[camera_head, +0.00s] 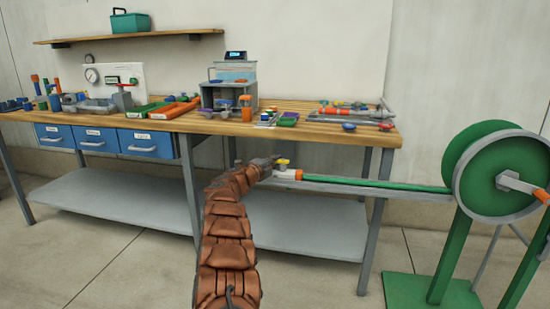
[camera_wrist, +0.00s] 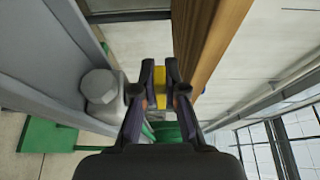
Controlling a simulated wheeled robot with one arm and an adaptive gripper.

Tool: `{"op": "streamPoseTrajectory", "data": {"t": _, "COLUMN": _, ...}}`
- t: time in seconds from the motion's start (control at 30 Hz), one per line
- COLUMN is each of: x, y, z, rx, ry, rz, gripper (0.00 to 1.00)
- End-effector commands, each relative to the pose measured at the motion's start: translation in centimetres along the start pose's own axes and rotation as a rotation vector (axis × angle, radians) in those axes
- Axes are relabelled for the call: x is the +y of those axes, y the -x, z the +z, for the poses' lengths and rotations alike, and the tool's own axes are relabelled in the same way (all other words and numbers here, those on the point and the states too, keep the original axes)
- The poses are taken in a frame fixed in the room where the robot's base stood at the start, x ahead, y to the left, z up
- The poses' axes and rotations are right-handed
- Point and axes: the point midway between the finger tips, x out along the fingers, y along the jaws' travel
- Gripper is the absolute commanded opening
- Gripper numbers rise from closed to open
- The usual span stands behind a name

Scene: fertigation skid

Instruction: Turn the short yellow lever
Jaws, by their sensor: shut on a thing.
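The short yellow lever (camera_head: 283,161) sits on top of a fitting with a white and orange body (camera_head: 289,174), at the left end of a grey arm with a green hose along it. My gripper (camera_head: 268,167) reaches it from the left, just in front of the workbench edge. In the wrist view my gripper (camera_wrist: 160,92) has its two fingers on either side of the yellow lever (camera_wrist: 160,77) and is shut on it. The fingers hide part of the lever, and the fitting below it is mostly hidden there.
The workbench (camera_head: 330,138) stands behind, with its wooden edge (camera_wrist: 208,45) close by in the wrist view. A grey hexagonal part (camera_wrist: 101,86) is left of the fingers. A green hose reel (camera_head: 500,172) stands at the right. Floor between bench and reel stand is clear.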

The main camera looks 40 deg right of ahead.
Motion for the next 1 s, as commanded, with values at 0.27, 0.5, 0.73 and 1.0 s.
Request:
{"op": "streamPoseTrajectory", "data": {"t": 0.27, "x": 0.03, "y": -0.07, "z": -0.03, "rx": 0.005, "ry": 0.000, "rz": 0.000, "gripper": 0.00}}
{"op": "streamPoseTrajectory", "data": {"t": 0.5, "x": 0.02, "y": -0.07, "z": -0.05, "rx": 0.006, "ry": 0.000, "rz": 0.000, "gripper": 0.14}}
{"op": "streamPoseTrajectory", "data": {"t": 0.73, "x": 0.01, "y": 0.00, "z": 0.02, "rx": 0.005, "ry": 0.000, "rz": 0.000, "gripper": 0.36}}
{"op": "streamPoseTrajectory", "data": {"t": 1.0, "x": 0.00, "y": 0.06, "z": 0.05, "rx": 0.004, "ry": 0.000, "rz": 0.000, "gripper": 0.36}}
